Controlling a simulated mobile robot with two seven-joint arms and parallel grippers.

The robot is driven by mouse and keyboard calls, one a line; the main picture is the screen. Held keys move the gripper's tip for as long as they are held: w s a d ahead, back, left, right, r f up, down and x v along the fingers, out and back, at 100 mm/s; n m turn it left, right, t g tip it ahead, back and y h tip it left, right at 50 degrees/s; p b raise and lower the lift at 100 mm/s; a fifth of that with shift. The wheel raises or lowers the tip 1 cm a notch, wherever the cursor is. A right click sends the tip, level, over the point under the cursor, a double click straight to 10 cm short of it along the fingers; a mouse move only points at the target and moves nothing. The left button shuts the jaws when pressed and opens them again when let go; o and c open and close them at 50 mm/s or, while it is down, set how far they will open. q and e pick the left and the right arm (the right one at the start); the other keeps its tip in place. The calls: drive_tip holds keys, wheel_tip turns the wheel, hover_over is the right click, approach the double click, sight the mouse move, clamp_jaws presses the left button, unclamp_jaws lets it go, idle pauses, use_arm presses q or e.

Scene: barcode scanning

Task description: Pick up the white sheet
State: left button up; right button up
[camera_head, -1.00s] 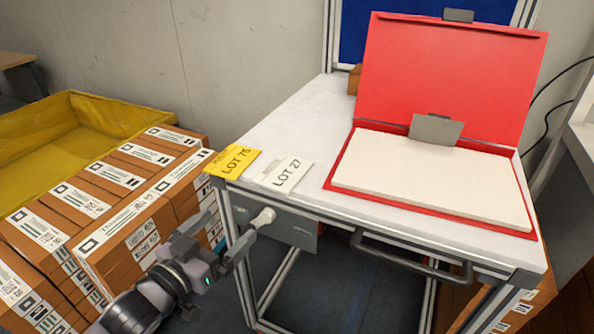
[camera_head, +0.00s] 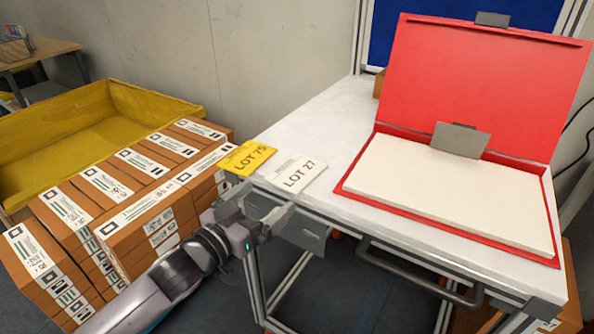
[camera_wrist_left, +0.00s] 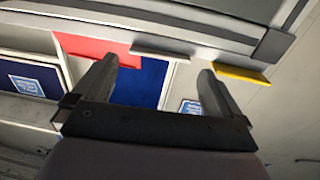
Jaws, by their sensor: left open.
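The white sheet (camera_head: 299,175), marked LOT 27, lies flat at the table's front edge. A yellow sheet (camera_head: 248,158), marked LOT 75, lies to its left. My left gripper (camera_head: 264,207) is open and empty, just in front of and below the table edge near both sheets. In the left wrist view, its two fingers (camera_wrist_left: 157,92) stand wide apart. There a pale edge, seemingly the white sheet (camera_wrist_left: 162,53), shows between the fingertips, and the yellow sheet's edge (camera_wrist_left: 243,77) is to the right. My right gripper is not in view.
A red open case (camera_head: 480,90) with a thick white block (camera_head: 455,195) stands on the table (camera_head: 320,125) at the right. A dark handle bar (camera_head: 415,275) runs below the front edge. Stacked brown boxes (camera_head: 150,205) and a yellow bin (camera_head: 165,105) are at the left.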

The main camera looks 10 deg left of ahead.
sight(279, 187)
use_arm(q)
drive_tip(key=shift+x, duration=1.65)
drive_tip(key=c, duration=0.8)
drive_tip(key=shift+o, duration=0.2)
